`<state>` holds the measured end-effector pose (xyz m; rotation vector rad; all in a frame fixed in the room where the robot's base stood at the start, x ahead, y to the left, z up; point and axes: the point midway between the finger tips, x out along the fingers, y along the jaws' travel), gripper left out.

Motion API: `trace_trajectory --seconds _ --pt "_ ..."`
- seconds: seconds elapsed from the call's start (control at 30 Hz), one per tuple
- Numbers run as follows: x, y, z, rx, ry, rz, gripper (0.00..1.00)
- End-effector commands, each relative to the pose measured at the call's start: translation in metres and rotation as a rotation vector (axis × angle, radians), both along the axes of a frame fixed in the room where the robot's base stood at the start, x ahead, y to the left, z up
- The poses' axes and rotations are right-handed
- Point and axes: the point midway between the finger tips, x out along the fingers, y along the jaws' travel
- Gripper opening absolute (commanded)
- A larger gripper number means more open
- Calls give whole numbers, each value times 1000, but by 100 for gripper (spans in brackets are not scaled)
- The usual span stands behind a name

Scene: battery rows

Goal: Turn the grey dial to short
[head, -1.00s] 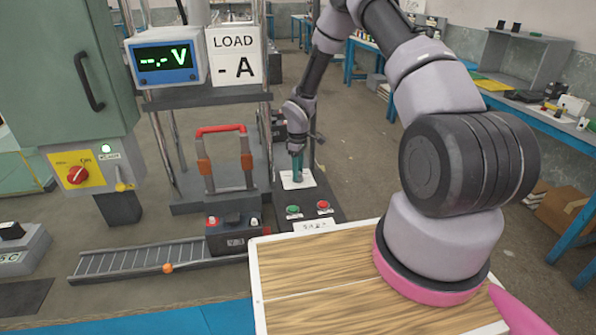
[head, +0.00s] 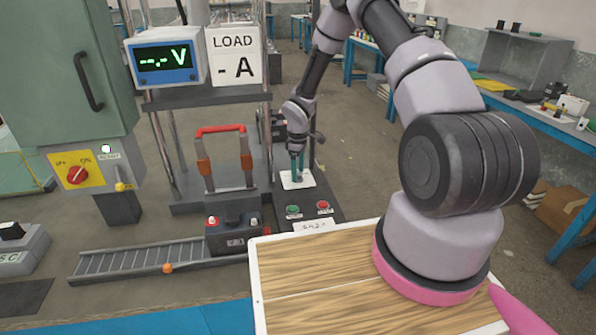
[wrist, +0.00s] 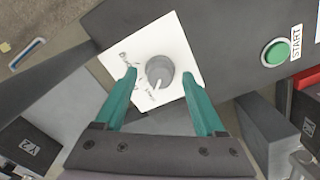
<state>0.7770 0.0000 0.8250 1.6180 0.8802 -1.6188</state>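The grey dial (wrist: 160,71) is a round knob with a white pointer line, on a white square plate (wrist: 178,42) with small print. Its pointer faces the bottom of the wrist view, slightly left; the labels are too small to read surely. My gripper (wrist: 161,74) has teal fingers, one on each side of the dial, with a visible gap on both sides. It is open and holds nothing. In the head view my gripper (head: 297,168) points down over the white plate (head: 297,180), and the dial is hidden there.
A green START button (wrist: 276,52) sits beside the plate; a red button (head: 323,205) is near it. A meter (head: 163,57) shows dashes and V. A yellow panel (head: 62,185) has a red knob.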

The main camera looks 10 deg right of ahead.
Motion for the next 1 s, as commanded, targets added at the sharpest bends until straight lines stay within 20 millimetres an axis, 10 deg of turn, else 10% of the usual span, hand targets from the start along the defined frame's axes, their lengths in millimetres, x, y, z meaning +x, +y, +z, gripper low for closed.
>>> trace_trajectory --seconds 0.63,1.0 --pt "1 0 95 0 -2 0 72" --pt "0 0 108 1 1 0 72"
